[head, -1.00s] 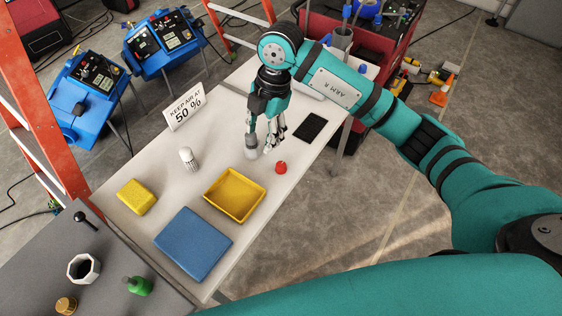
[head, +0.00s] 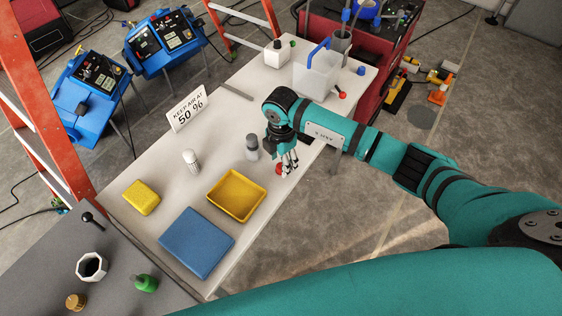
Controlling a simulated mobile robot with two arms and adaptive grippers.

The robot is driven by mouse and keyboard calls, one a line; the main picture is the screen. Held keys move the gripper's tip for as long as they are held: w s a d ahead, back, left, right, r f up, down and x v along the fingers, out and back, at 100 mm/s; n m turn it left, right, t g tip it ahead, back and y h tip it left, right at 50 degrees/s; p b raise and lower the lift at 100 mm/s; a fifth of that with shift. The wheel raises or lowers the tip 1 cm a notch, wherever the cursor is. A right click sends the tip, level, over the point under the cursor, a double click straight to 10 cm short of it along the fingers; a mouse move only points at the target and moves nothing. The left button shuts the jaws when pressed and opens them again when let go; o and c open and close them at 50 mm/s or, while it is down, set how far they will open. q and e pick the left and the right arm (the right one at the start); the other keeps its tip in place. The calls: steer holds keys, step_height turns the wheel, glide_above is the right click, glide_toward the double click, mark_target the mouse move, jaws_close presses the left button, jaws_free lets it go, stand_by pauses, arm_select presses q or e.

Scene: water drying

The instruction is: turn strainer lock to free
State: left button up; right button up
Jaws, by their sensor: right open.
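My right gripper (head: 288,172) is open and low over the right edge of the white table, with its fingers at a small red piece (head: 279,168). The fingers partly cover this piece, and I cannot tell whether they touch it. A grey cylinder with a darker top (head: 252,148) stands upright to the left of the gripper, apart from it. A white ribbed cylinder (head: 191,160) stands further left. I cannot tell for sure which part is the strainer lock. A clear container with a blue handle (head: 315,73) stands at the table's far end, with a red-tipped part (head: 342,95) beside it. My left gripper is out of view.
A yellow tray (head: 236,195), a blue pad (head: 197,243) and a yellow sponge (head: 141,197) lie on the near table. A sign reading 50 % (head: 187,109) stands on the left edge.

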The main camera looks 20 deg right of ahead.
steer(key=shift+f, duration=1.2)
jaws_close()
